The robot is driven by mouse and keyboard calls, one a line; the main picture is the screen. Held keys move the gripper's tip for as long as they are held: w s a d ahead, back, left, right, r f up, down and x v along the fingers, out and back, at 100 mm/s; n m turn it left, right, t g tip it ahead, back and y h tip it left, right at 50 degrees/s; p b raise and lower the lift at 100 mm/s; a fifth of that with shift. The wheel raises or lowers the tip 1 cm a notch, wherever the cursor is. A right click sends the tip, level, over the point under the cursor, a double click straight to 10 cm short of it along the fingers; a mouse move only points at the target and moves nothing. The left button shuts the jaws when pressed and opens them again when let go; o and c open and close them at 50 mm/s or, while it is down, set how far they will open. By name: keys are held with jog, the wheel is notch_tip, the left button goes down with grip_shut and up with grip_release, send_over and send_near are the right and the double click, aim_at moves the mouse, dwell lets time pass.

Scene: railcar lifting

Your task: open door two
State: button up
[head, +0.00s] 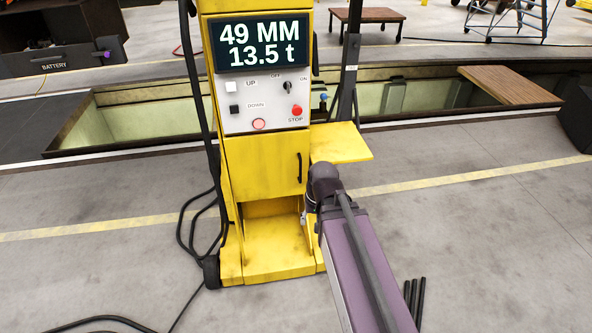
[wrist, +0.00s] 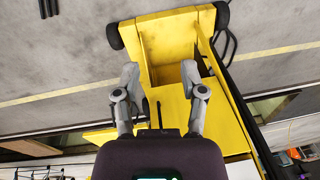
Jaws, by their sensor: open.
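The yellow lifting console (head: 229,195) stands upright, with a shut yellow door (head: 262,165) below its control panel. A black vertical handle (head: 299,167) is on the door's right side. I see no number on the door. My gripper (wrist: 159,68) is open and empty in the wrist view, its two grey fingers apart over the yellow console, which appears upside down there. A thin dark part (wrist: 158,113), perhaps the handle, shows between the fingers. In the head view my gripper is low at the console's right front, below the handle, mostly hidden by my arm.
A yellow shelf (head: 342,146) juts from the console's right side, close above my arm. Black cables (head: 190,225) hang at the left and run over the floor. Black rods (head: 414,298) lie at lower right. An open pit (head: 150,110) runs behind.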

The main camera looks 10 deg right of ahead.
jog(key=w+a+f+m+t+y+b, duration=0.4)
jog(key=w+f+m+b, duration=0.25)
jog(key=w+b, duration=0.25)
jog(key=m+t+h+b, duration=0.2)
jog(key=m+t+b, duration=1.1)
jog(key=m+b, duration=1.2)
send_near(301, 166)
jog(key=s+d+m+p, duration=0.1)
jog(key=s, duration=0.2)
jog(key=shift+f, duration=0.1)
jog(key=shift+w, duration=0.15)
jog(key=w+a, duration=0.1)
jog(key=w, duration=0.8)
jog(key=w+a, duration=0.1)
jog(key=w, duration=0.3)
jog(key=shift+w+a, duration=0.2)
jog(key=shift+a, duration=0.2)
